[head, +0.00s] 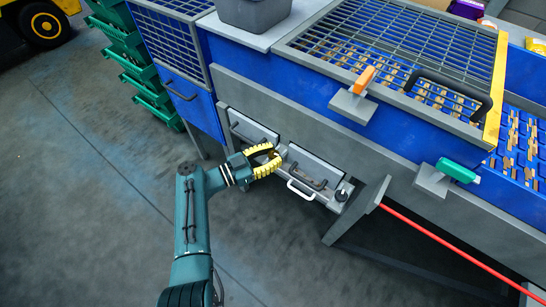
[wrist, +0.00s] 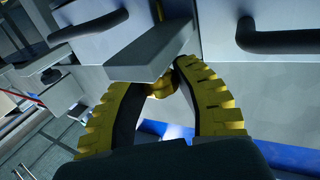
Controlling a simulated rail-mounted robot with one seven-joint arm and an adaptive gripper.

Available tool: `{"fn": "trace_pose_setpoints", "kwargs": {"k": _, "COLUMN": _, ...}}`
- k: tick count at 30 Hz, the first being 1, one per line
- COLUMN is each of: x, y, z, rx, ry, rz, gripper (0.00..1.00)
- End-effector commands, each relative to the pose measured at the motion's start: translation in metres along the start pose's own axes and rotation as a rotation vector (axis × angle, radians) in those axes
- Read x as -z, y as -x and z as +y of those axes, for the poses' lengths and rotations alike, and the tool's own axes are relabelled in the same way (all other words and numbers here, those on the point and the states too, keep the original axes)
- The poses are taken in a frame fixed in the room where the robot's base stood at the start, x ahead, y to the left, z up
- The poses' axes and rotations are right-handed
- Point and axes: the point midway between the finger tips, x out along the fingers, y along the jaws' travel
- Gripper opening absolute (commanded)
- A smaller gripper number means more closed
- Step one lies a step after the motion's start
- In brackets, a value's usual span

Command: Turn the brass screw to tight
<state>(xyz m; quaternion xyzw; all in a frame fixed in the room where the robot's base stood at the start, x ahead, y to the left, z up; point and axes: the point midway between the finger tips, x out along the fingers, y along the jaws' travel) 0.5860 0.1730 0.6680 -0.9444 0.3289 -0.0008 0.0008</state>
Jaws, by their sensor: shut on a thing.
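My gripper (head: 274,157) has yellow ribbed fingers and reaches the low grey front panel of the blue machine in the head view. In the wrist view my gripper (wrist: 163,78) has its fingertips closed in on the brass screw (wrist: 161,85), a small yellow-gold piece between them. A grey metal bar (wrist: 150,56) crosses just beyond the fingertips and hides part of the contact. In the head view the screw is hidden by the fingers. How far the screw is turned cannot be told.
Grey hatches with a dark handle (head: 308,181) and a white handle (head: 301,190) flank the fingers. An orange handle (head: 364,80) and a green handle (head: 458,172) stick out above right. A red bar (head: 460,262) slants at lower right.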

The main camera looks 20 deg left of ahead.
Motion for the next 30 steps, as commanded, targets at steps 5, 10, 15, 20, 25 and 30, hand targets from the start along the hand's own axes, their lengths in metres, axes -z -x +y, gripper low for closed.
{"fn": "trace_pose_setpoints", "kwargs": {"k": 5, "x": -0.001, "y": 0.000, "z": 0.000, "rx": -0.005, "ry": 0.002, "rz": -0.003, "gripper": 0.00}}
{"fn": "trace_pose_setpoints", "kwargs": {"k": 10, "x": -0.001, "y": 0.000, "z": 0.000, "rx": -0.004, "ry": 0.003, "rz": -0.003, "gripper": 0.00}}
{"fn": "trace_pose_setpoints", "kwargs": {"k": 15, "x": -0.002, "y": 0.000, "z": 0.000, "rx": -0.004, "ry": 0.003, "rz": -0.003, "gripper": 0.57}}
{"fn": "trace_pose_setpoints", "kwargs": {"k": 20, "x": -0.001, "y": 0.000, "z": 0.000, "rx": -0.004, "ry": 0.003, "rz": -0.002, "gripper": 0.61}}
{"fn": "trace_pose_setpoints", "kwargs": {"k": 25, "x": -0.001, "y": 0.002, "z": 0.000, "rx": -0.003, "ry": 0.002, "rz": -0.002, "gripper": 0.61}}
{"fn": "trace_pose_setpoints", "kwargs": {"k": 30, "x": -0.002, "y": 0.026, "z": 0.000, "rx": 0.000, "ry": 0.004, "rz": -0.002, "gripper": 0.61}}
